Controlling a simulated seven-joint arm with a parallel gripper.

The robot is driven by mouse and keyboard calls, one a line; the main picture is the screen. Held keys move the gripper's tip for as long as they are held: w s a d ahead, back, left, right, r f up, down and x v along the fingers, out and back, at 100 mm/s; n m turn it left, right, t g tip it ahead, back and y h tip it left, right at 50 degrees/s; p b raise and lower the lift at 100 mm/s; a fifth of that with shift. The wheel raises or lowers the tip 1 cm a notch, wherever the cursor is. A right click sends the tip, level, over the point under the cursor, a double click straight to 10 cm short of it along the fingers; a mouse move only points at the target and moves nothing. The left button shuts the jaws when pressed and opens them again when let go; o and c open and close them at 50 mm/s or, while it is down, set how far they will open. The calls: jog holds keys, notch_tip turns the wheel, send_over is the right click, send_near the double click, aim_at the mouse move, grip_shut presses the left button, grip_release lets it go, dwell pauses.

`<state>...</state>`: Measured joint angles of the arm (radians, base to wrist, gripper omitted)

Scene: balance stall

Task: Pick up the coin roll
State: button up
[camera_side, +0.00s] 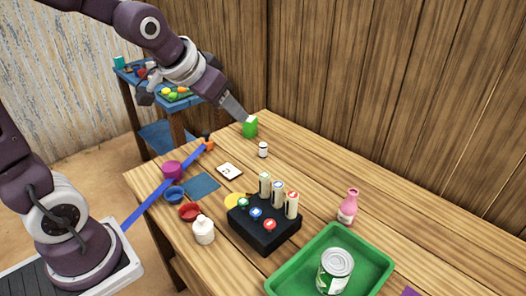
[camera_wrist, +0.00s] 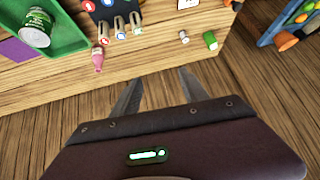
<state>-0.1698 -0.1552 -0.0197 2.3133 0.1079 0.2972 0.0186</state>
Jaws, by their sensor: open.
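No thing is plainly marked as the coin roll. Likely candidates are the cream upright cylinders (camera_side: 292,206) on the black block (camera_side: 262,234), which also show in the wrist view (camera_wrist: 119,26), and a small white cylinder with a dark end (camera_side: 263,150). That small cylinder stands alone on the table and also shows in the wrist view (camera_wrist: 184,37). My gripper (camera_wrist: 158,92) is open and empty, with both fingers apart and nothing between them.
A green tray (camera_side: 384,268) holding a can (camera_side: 335,270) and a pink bottle (camera_side: 348,207) are at the right. A wooden wall (camera_side: 400,90) rises behind.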

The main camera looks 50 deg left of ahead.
jog(key=w+a+f+t, duration=0.1)
jog(key=w+a+f, duration=0.25)
jog(key=w, duration=0.25)
jog(key=w+a+f+t, duration=0.1)
jog(key=w+a+f, duration=0.25)
jog(key=w, duration=0.35)
jog(key=t, duration=0.2)
send_near(260, 149)
jog(key=w+d+r, duration=0.2)
jog(key=w+r, duration=0.2)
jog(key=shift+n+t, duration=0.7)
jog(key=shift+t, duration=0.1)
jog(key=f, duration=0.2)
jog(key=a+f, duration=0.1)
jog(key=f, duration=0.1)
jog(key=a+f, duration=0.1)
jog(key=f, duration=0.2)
jog(key=shift+s+f, duration=0.1)
jog(key=shift+s, duration=0.2)
jog(key=shift+y, duration=0.3)
jog(key=x, duration=0.7)
jog(key=shift+r, duration=0.2)
grip_shut()
